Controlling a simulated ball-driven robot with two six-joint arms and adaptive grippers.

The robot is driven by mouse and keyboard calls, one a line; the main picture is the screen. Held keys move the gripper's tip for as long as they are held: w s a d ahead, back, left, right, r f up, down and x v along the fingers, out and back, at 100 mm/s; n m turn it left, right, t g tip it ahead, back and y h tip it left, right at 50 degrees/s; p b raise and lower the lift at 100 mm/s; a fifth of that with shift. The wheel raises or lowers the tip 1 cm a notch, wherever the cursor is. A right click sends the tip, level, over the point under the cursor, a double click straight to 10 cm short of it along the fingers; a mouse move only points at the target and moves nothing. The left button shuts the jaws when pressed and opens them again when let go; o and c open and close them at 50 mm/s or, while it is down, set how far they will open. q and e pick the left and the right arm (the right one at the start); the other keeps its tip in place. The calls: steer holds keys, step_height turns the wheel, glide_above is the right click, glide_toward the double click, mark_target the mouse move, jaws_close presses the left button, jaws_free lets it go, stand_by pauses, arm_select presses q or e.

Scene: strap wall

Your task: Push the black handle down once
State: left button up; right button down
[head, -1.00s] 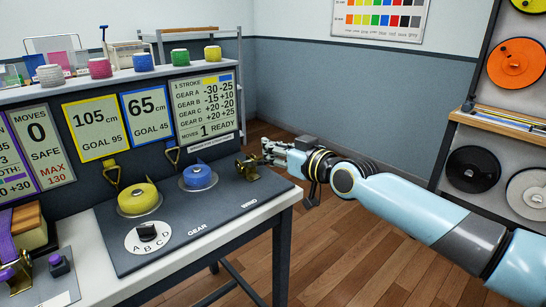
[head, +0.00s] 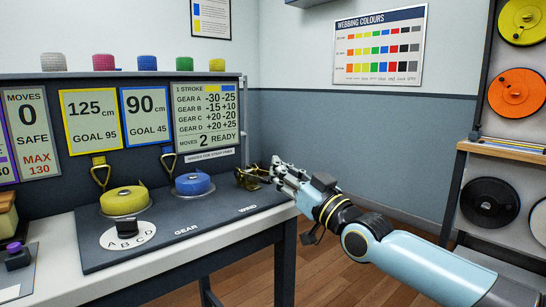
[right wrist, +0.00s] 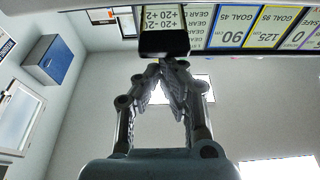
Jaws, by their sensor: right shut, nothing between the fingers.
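The brass ratchet (head: 252,178) sits at the right end of the dark panel, by the word WIND. A black block, which looks like the black handle (right wrist: 163,43), shows in the right wrist view just beyond my fingertips. In the head view I cannot make the handle out from the fingers and brass. My right gripper (head: 275,172) is shut and empty, with its tips right beside the ratchet; it also shows in the right wrist view (right wrist: 172,68). I cannot tell whether it touches the handle. My left gripper is out of view.
The yellow display (head: 91,120) reads 125 cm, goal 95. The blue display (head: 146,115) reads 90 cm, goal 45. The strokes board (head: 207,119) reads moves 2, READY. The black gear knob (head: 127,228) sits on its A-D dial, near yellow (head: 124,200) and blue (head: 192,184) strap rolls.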

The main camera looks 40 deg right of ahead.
steer(key=shift+f, duration=0.25)
steer(key=shift+r+p, duration=0.35)
steer(key=s+r+p, duration=0.1)
steer(key=s+p, duration=0.4)
steer(key=s, duration=0.4)
steer(key=shift+s+d+r+p, duration=0.15)
steer(key=shift+d+p, duration=0.25)
